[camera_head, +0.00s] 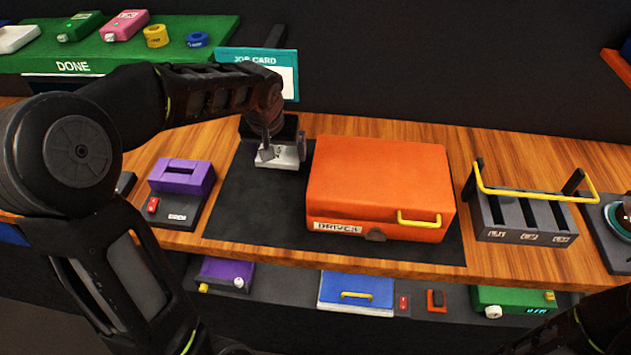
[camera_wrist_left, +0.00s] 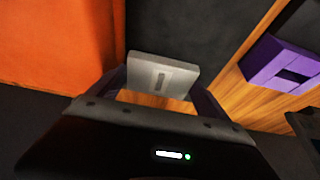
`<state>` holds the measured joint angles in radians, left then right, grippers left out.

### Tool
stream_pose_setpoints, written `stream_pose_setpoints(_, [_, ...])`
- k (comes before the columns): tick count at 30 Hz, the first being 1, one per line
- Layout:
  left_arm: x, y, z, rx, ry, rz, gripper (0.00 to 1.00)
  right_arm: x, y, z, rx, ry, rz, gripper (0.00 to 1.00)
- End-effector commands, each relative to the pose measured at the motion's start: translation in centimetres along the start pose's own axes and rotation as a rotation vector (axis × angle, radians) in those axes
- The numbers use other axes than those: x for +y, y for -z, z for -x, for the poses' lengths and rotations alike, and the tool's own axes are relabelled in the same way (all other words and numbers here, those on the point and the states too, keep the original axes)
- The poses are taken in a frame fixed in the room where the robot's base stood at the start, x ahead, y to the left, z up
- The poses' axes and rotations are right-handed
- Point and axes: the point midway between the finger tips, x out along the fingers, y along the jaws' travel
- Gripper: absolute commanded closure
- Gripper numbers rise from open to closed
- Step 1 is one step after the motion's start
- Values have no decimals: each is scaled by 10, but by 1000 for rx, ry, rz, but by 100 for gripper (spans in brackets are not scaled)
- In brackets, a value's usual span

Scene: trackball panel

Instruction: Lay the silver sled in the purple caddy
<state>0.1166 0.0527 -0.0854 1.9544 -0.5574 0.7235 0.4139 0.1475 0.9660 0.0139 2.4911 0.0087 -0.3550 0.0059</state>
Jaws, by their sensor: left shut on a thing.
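The silver sled (camera_head: 284,156) is a small light grey block, held in my left gripper (camera_head: 272,140) just left of the orange case. In the left wrist view the sled (camera_wrist_left: 165,72) sits between the two fingers of my left gripper (camera_wrist_left: 160,88). The purple caddy (camera_head: 182,174) stands on a dark base to the left, with a slot in its top. It also shows at the right of the left wrist view (camera_wrist_left: 268,62), apart from the sled. My right gripper is out of view; only a dark part of that arm shows at bottom right.
The orange case (camera_head: 375,180), marked DRIVER, stands right of the sled on a dark mat (camera_head: 255,215). A grey rack (camera_head: 525,215) with a yellow handle stands further right. A green DONE shelf (camera_head: 125,65) and a job card (camera_head: 258,62) are behind. Bare mat lies between caddy and case.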

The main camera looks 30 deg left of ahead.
Motion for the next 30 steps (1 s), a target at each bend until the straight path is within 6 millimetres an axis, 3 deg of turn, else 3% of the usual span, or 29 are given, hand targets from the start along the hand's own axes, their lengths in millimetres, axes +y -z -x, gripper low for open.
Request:
stream_pose_setpoints(9, [0,-19,-45,-2,1,0,65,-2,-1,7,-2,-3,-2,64])
stream_pose_setpoints(19, [0,-20,-48,-1,0,0,65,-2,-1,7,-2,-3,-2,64])
stream_pose_setpoints(30, [0,-34,-81,-1,0,0,65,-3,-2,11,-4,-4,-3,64])
